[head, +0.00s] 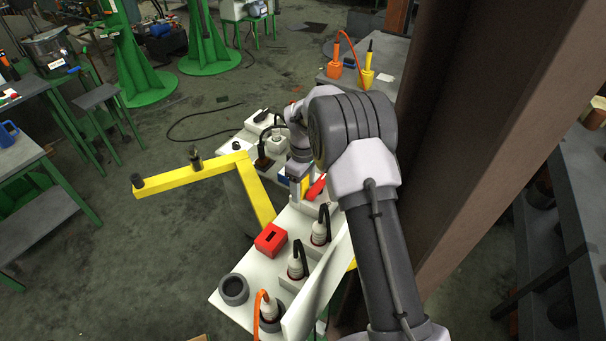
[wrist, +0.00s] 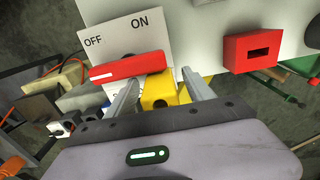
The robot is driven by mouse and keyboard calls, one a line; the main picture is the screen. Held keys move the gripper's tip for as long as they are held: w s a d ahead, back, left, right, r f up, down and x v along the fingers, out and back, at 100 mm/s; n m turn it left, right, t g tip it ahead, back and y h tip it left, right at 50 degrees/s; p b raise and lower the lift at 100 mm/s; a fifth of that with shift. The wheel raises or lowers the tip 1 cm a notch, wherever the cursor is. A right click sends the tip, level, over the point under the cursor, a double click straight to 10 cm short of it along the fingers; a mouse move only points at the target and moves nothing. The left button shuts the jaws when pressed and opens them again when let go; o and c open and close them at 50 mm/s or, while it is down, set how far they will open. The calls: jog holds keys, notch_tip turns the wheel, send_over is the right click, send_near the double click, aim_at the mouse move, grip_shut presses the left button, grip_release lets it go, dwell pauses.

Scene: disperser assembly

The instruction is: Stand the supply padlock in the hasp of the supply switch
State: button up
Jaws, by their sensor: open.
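The supply switch in the wrist view is a white plate (wrist: 120,38) marked OFF and ON with a red lever (wrist: 130,67). The lever points toward OFF. A yellow block with a dark round hole (wrist: 157,90), likely the supply padlock, is between the fingers of my open gripper (wrist: 160,78). I cannot tell whether the fingers touch it. No shackle or hasp can be made out. In the head view the red lever (head: 316,188) shows beside my gripper, which is partly hidden by my arm.
A red slotted box (head: 270,240) lies on the white bench top (head: 232,268); it also shows in the wrist view (wrist: 250,53). A dark ring cup (head: 234,289) and several corded plugs stand near it. A yellow frame (head: 195,174) crosses the left side. A brown column (head: 480,130) rises at right.

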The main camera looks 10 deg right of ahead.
notch_tip(320, 180, up, 16)
jog(key=p, duration=0.2)
jog(key=shift+r+p, duration=0.25)
jog(key=shift+p, duration=0.15)
jog(key=shift+s+a+f, duration=0.1)
